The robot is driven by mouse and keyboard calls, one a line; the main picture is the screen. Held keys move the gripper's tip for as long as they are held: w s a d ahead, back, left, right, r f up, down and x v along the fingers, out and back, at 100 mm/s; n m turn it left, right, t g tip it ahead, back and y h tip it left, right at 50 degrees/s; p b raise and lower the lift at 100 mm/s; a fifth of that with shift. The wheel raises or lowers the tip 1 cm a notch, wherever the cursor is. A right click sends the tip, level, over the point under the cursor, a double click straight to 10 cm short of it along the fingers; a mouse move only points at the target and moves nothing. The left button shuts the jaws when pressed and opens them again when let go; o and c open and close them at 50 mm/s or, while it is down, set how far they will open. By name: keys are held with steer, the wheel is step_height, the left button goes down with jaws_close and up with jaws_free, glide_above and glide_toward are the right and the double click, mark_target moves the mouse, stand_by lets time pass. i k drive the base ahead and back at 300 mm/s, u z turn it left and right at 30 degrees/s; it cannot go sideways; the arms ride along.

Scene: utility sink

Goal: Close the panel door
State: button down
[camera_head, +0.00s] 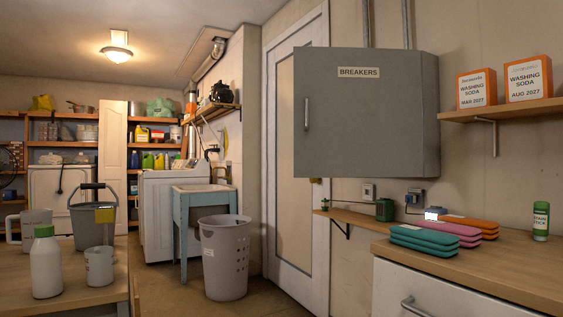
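The grey breaker panel door (357,115) is on the right-hand wall, with a "BREAKERS" label near its top. A slim upright handle (306,113) is near its left edge. The door looks partly open: its edges do not follow the slant of the wall, and its left side stands out from the wall, in front of a white room door. Its hinge side seems to be at the right, by the box's narrow grey side (432,117). The inside of the box is hidden behind the door. My gripper is not in view.
A shelf (520,109) with soda boxes is at right. A table (70,295) is front left, a grey basket (225,257) mid-floor.

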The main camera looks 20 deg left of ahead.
mark_target(357, 111)
steer(key=u, duration=0.3)
steer(key=k, duration=0.4)
steer(key=u, duration=1.05)
steer(key=i, duration=1.55)
steer(key=z, duration=0.85)
